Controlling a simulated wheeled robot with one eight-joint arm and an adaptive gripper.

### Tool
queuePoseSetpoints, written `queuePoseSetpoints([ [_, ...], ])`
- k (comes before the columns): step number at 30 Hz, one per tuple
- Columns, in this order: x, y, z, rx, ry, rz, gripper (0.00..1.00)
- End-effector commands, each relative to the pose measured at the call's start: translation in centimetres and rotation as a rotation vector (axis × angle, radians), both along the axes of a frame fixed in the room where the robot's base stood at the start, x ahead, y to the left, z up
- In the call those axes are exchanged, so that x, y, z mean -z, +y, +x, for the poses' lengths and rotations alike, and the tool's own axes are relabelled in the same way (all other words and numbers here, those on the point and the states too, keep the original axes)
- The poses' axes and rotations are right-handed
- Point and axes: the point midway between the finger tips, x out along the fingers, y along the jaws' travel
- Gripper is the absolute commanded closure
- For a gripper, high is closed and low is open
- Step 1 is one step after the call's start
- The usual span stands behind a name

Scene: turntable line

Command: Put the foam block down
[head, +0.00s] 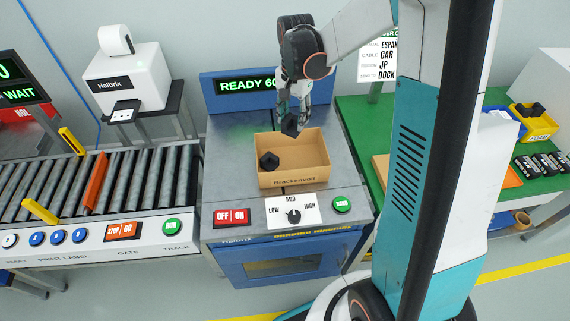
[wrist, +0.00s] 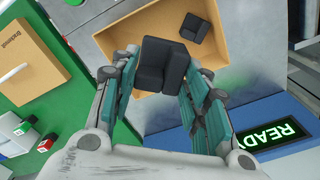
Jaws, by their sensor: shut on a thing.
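The dark foam block (wrist: 164,66) is between the fingers of my gripper (wrist: 163,72) in the wrist view. In the head view my gripper (head: 291,114) points down with the block (head: 289,126) at the far wall of an open cardboard carton (head: 293,178). The block appears to be above the carton, overlapping its far wall; the exact height is unclear. A second dark block (head: 268,160) lies inside the carton at the left, and it also shows in the wrist view (wrist: 195,28). The right part of the carton floor is bare.
The carton stands on a grey machine top (head: 230,160) with a lit READY display (head: 247,86) behind and a dial panel (head: 293,212) in front. A roller conveyor (head: 60,190) is at left. A green table (head: 358,120) at right holds a yellow bin (head: 540,125).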

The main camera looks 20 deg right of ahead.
Motion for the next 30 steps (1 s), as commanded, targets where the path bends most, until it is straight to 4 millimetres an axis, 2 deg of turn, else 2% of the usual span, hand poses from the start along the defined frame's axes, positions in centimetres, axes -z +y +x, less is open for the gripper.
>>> queuePoseSetpoints([
  [1,-0.3,-1.5,0.1,0.126,0.000,0.000,0.67],
  [3,-0.7,-3.1,0.2,0.300,0.000,0.000,0.67],
  [9,-1.4,-6.7,0.2,0.699,-0.001,0.000,0.67],
  [13,-1.7,-8.0,0.2,0.847,-0.001,0.000,0.67],
  [17,-1.1,-8.5,0.2,0.907,-0.001,0.000,0.67],
  [20,0.7,-8.5,0.2,0.915,-0.002,0.000,0.67],
  [30,9.1,-8.5,0.2,0.912,-0.001,0.000,0.67],
])
